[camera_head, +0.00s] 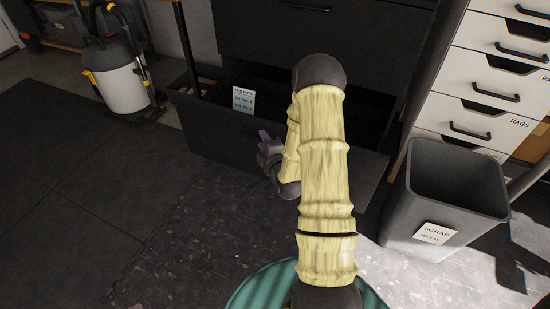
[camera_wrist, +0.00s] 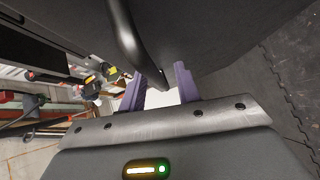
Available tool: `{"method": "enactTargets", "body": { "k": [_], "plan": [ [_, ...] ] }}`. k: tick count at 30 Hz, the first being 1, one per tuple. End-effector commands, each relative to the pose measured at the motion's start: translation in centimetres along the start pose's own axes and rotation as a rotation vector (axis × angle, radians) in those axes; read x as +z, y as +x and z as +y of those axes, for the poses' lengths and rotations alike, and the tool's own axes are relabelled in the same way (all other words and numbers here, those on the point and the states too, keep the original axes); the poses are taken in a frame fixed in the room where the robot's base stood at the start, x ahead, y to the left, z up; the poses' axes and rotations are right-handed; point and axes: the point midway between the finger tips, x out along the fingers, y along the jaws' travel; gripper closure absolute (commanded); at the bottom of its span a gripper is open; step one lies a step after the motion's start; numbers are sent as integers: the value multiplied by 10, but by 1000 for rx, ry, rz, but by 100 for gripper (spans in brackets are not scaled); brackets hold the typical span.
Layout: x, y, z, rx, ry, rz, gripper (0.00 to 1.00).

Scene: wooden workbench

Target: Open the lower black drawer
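The lower black drawer (camera_head: 226,143) is pulled out from the black cabinet in the head view, with its dark inside showing behind the front panel. My gripper (camera_head: 268,146) is at the left part of this front, and my forearm hides part of the drawer. In the wrist view my gripper (camera_wrist: 160,88) has its two purple fingers apart. A dark bar handle (camera_wrist: 124,40) on a dark panel (camera_wrist: 200,30) runs down toward the gap between them. A bright patch shows in the gap, and I cannot tell whether either finger touches the handle.
A grey scrap metal bin (camera_head: 440,185) stands right of the drawer, beside a white drawer unit (camera_head: 490,85). An upper black drawer (camera_head: 375,40) is above. A yellow and white vacuum (camera_head: 122,82) stands at left. Dark floor at left is clear. Tools (camera_wrist: 80,85) show in the wrist view.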

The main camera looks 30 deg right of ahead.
Motion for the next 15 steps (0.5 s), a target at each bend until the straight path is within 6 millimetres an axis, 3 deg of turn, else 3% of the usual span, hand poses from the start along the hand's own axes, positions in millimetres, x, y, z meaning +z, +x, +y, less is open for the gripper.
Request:
{"method": "enactTargets", "body": {
  "k": [13, 15],
  "plan": [
    [-1, -82, 2, -7, 1, -1, 67],
    [-1, -85, 5, -5, 1, -1, 67]
  ]
}}
